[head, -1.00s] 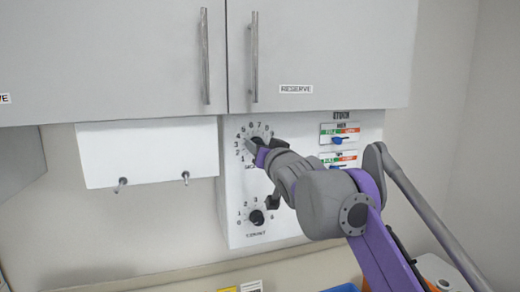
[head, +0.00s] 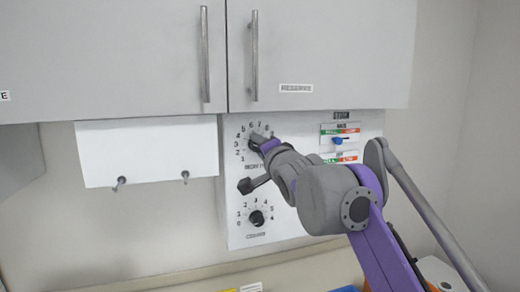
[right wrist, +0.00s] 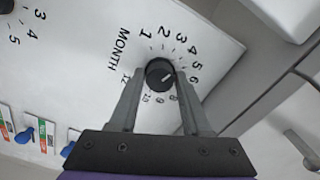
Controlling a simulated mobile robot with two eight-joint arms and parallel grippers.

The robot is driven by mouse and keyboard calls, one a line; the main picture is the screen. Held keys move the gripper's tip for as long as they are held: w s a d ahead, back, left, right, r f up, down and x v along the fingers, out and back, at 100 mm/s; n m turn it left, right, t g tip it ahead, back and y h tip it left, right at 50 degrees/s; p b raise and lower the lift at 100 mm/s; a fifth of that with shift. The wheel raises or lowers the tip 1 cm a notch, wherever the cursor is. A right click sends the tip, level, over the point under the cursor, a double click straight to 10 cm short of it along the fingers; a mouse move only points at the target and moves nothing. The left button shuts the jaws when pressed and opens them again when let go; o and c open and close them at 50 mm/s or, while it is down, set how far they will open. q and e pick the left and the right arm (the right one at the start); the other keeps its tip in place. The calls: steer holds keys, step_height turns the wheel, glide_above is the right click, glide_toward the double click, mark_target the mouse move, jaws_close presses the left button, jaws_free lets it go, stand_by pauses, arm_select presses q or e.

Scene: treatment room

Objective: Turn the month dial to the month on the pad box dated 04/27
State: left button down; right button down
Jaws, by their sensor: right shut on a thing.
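The month dial's black knob (right wrist: 160,72) sits inside a ring of numbers on a white panel (head: 235,215), with MONTH printed beside it. In the right wrist view its white pointer line aims toward the 4 to 5 side; I cannot tell exactly which number. My right gripper (head: 257,142) is shut on this knob, one finger on each side of it (right wrist: 160,84). In the head view the gripper mostly hides the knob. My left gripper is not in view. No box date is legible; small yellow and white items (head: 251,287) show at the bottom edge.
A second black dial (head: 257,218) sits below the month dial. Slide switches with blue knobs (head: 338,141) are to the right. Grey cabinets (head: 330,50) hang above, and a white board (head: 148,148) with two hooks is at the left.

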steer(key=shift+m, duration=0.6)
steer(key=shift+c, duration=1.8)
jaws_free()
steer(key=shift+s, duration=0.1)
steer(key=b+v, duration=0.2)
steer(key=v, duration=0.8)
steer(key=shift+s+d, duration=0.15)
steer(key=shift+s, duration=0.15)
